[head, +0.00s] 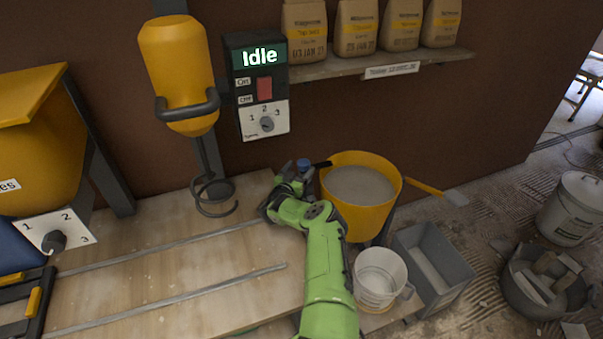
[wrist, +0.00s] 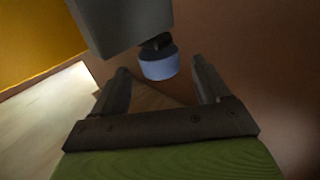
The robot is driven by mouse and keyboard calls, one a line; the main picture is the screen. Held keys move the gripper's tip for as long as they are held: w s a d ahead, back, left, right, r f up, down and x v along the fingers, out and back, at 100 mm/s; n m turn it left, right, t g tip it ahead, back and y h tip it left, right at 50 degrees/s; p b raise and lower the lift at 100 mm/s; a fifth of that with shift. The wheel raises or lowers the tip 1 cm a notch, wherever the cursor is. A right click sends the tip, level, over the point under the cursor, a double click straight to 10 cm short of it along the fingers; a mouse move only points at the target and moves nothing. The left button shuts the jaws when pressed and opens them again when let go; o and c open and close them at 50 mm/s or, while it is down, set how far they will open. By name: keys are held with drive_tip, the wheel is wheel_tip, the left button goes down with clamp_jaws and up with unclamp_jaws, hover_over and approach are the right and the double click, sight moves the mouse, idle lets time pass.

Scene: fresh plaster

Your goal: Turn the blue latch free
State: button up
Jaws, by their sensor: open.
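The blue latch (head: 304,164) is a small round blue knob beside the yellow bucket's left side. In the wrist view the blue latch (wrist: 158,65) hangs below a grey block (wrist: 125,22) on a dark stem. My gripper (wrist: 160,84) is open, with one dark finger on each side of the latch and a visible gap to both. I cannot tell whether the latch is fully between the fingertips in depth. In the head view my gripper (head: 290,184) is partly hidden by my green arm. The yellow bucket (head: 350,220) holds grey plaster.
A control box (head: 255,85) on the wall reads "Idle". A yellow mixer (head: 172,65) with a whisk hangs left of it. A white pail (head: 380,276) and grey tub (head: 455,268) stand near my arm. The wooden worktop (head: 170,275) has free room.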

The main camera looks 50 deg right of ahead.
drive_tip(key=shift+b+x, duration=0.35)
drive_tip(key=shift+x, duration=0.7)
drive_tip(key=shift+d, duration=0.15)
clamp_jaws()
